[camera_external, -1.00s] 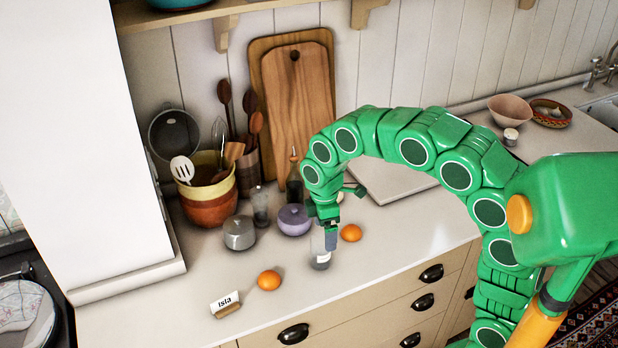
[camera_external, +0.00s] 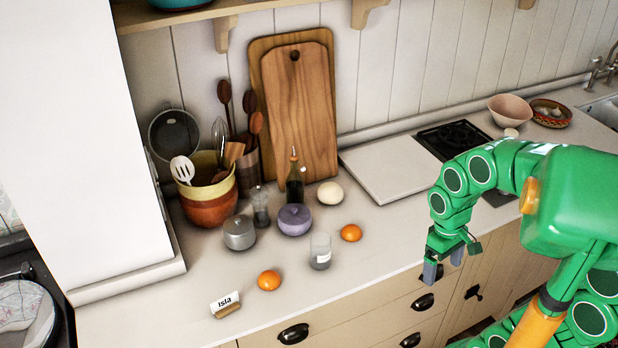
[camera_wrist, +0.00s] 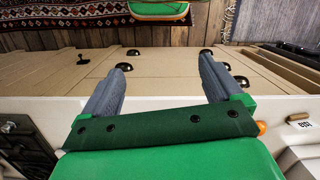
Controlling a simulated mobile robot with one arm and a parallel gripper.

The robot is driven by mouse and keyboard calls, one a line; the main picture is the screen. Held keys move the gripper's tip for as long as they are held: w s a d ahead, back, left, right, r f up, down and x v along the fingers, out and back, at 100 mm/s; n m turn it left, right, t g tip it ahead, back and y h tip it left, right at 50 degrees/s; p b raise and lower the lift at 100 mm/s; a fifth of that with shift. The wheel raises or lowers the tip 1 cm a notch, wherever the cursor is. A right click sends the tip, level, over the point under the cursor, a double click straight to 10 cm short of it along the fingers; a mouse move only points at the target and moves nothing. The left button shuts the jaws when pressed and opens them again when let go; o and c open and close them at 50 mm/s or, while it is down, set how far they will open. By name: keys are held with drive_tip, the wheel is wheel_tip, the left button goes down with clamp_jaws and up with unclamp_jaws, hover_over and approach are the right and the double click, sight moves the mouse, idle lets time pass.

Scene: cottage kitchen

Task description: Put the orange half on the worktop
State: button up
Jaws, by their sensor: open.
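Two orange pieces lie on the pale worktop (camera_external: 210,285): one (camera_external: 269,280) near the name card, the other (camera_external: 350,233) farther back, right of the glass. I cannot tell for sure which is a half. Part of an orange piece also shows at the right of the wrist view (camera_wrist: 261,128). My gripper (camera_external: 443,264) is open and empty, in front of the worktop's edge, well right of both pieces. In the wrist view its fingers (camera_wrist: 165,60) stand apart with only drawer fronts and floor between them.
A glass (camera_external: 320,251) stands between the orange pieces. A name card (camera_external: 226,304), grey pot (camera_external: 239,232), lilac pot (camera_external: 294,220), pepper mill (camera_external: 261,207), bottle (camera_external: 295,182) and pale round item (camera_external: 330,193) stand around. A white board (camera_external: 388,168) lies behind.

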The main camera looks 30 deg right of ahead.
drive_tip(key=s, duration=0.1)
drive_tip(key=s+d+m, duration=0.1)
drive_tip(key=s+m, duration=0.1)
drive_tip(key=s, duration=0.1)
drive_tip(key=shift+d+f, duration=0.15)
drive_tip(key=shift+f, duration=0.25)
